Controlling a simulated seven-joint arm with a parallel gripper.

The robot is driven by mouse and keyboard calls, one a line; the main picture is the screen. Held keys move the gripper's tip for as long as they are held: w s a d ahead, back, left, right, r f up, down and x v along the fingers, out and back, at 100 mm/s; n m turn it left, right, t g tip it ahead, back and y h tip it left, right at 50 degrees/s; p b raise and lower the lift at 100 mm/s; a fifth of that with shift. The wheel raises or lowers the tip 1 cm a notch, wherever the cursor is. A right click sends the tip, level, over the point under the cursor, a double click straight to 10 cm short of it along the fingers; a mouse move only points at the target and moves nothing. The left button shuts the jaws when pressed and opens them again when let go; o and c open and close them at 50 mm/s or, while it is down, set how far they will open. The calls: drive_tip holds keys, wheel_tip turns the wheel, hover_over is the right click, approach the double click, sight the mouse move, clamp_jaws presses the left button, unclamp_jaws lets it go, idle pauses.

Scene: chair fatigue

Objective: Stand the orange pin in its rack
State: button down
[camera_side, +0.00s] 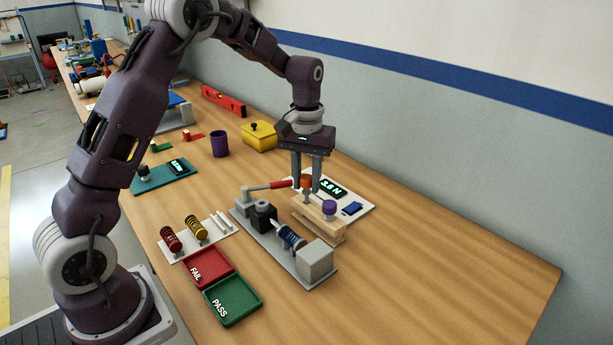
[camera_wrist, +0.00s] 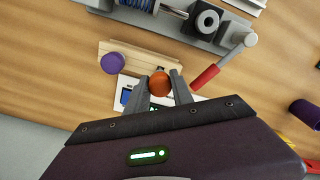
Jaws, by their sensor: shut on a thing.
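The orange pin (camera_side: 306,182) has a round head, held between the fingertips of my gripper (camera_side: 307,178). In the wrist view the orange head (camera_wrist: 159,84) sits between both fingers (camera_wrist: 161,88). A short stem points down from it toward the left end of the wooden rack (camera_side: 318,226). Whether the stem's tip is in a hole or just above the rack is unclear. A purple pin (camera_side: 329,207) stands upright toward the rack's other end. It also shows in the wrist view (camera_wrist: 113,63).
A grey test fixture with a red-handled lever (camera_side: 283,184) and blue spring (camera_side: 291,238) stands beside the rack. A white display panel (camera_side: 357,208) lies behind it. Red (camera_side: 208,267) and green trays (camera_side: 233,300) are in front. The table's right side is clear.

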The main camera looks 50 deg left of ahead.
drive_tip(key=shift+f, duration=1.4)
drive_tip(key=c, duration=1)
unclamp_jaws()
drive_tip(key=shift+c, duration=0.2)
wheel_tip(320, 180, up, 7)
drive_tip(key=shift+r, duration=0.1)
